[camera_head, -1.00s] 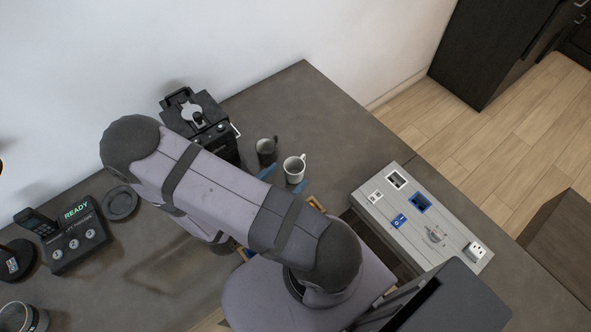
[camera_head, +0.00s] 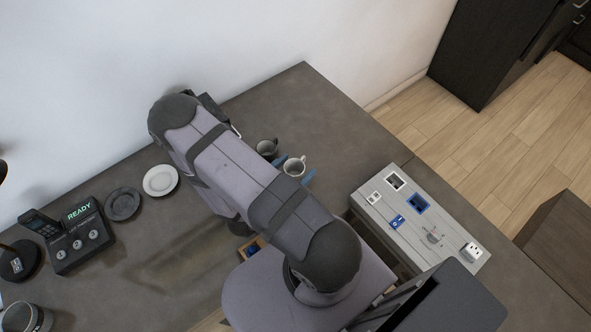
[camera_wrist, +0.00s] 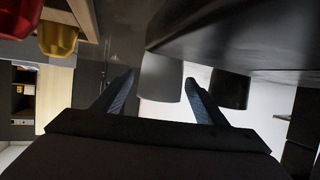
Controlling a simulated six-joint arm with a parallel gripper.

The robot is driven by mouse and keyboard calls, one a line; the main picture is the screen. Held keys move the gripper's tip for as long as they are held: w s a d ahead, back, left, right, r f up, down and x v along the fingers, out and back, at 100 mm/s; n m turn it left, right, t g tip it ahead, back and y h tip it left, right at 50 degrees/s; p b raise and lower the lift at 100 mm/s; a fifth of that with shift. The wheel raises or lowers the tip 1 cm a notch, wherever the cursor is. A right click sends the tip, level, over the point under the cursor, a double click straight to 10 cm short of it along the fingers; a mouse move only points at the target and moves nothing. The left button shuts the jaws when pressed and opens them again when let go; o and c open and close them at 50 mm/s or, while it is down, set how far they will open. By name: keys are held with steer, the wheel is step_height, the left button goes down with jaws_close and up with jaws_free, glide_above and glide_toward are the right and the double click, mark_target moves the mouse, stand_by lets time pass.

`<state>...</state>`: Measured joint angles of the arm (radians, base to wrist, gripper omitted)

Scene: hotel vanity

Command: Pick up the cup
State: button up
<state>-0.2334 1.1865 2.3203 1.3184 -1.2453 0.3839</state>
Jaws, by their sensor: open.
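A white cup (camera_head: 295,164) stands on the grey counter, with a dark grey cup (camera_head: 267,147) close to its upper left. My gripper (camera_head: 294,170) is open, with one blue fingertip on each side of the white cup. In the wrist view, my gripper (camera_wrist: 160,79) also shows open, with the pale cup (camera_wrist: 160,72) between its fingertips. The dark cup (camera_wrist: 231,88) is just outside the right finger there. I cannot tell whether the fingers touch the white cup. My arm hides part of the counter and the machine behind it.
A white saucer (camera_head: 160,180) and a dark saucer (camera_head: 122,203) lie at left, near a black device reading READY (camera_head: 79,236). A black machine (camera_head: 213,107) stands behind my arm. A grey panel with sockets (camera_head: 422,219) is at right. The far counter corner is clear.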

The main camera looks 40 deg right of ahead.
steer(key=shift+d, duration=0.1)
steer(key=c, duration=1.1)
steer(key=shift+c, duration=0.2)
step_height(320, 180, up, 10)
stand_by(0.3)
